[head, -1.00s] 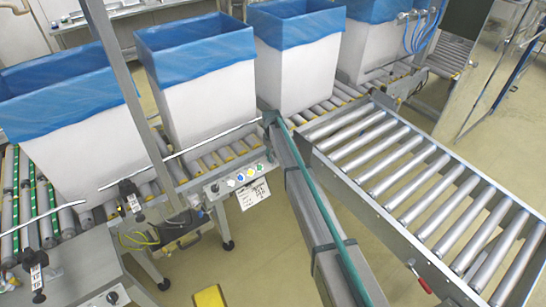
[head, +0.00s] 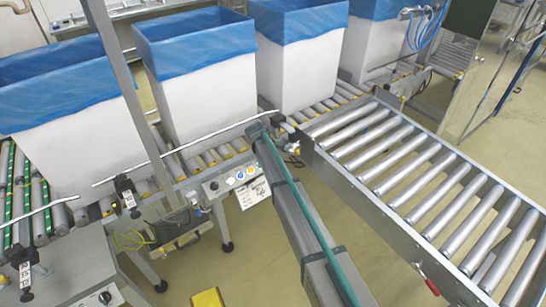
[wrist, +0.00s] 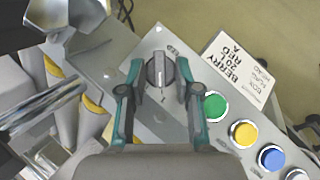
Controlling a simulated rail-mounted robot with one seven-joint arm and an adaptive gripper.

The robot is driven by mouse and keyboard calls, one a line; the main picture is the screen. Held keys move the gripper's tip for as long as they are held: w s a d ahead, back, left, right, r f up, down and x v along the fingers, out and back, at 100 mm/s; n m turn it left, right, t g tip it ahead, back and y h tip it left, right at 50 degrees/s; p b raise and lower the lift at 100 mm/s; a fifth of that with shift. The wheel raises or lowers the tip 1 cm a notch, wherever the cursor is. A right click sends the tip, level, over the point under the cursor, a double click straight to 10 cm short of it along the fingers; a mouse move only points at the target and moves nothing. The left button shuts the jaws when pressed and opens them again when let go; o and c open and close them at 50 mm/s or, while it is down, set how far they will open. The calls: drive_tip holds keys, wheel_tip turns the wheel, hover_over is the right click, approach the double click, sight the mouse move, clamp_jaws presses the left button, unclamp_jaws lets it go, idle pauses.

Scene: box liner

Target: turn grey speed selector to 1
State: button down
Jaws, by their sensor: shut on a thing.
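The grey speed selector (wrist: 160,70) is a round dark-grey knob with a raised grip bar, on the sloping grey control panel (wrist: 148,128). In the wrist view the bar runs nearly up and down the picture. Small marks are printed around the knob, too small to read surely. My gripper (wrist: 161,74) has its teal-and-dark fingers on either side of the knob, shut on it. In the head view the panel (head: 215,187) is at the conveyor's side. The selector and my fingertips are hidden there behind my arm.
Green (wrist: 214,106), yellow (wrist: 243,133) and blue (wrist: 271,158) buttons line the panel close to my right finger. A white card (wrist: 236,67) hangs at the panel's edge. White boxes with blue liners (head: 208,98) stand on rollers behind. A roller conveyor (head: 420,180) lies right.

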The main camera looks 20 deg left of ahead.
drive_tip(key=shift+n, duration=0.3)
drive_tip(key=c, duration=1.2)
unclamp_jaws()
drive_tip(key=v, duration=1.2)
drive_tip(key=shift+s, duration=0.25)
drive_tip(key=shift+f, duration=0.1)
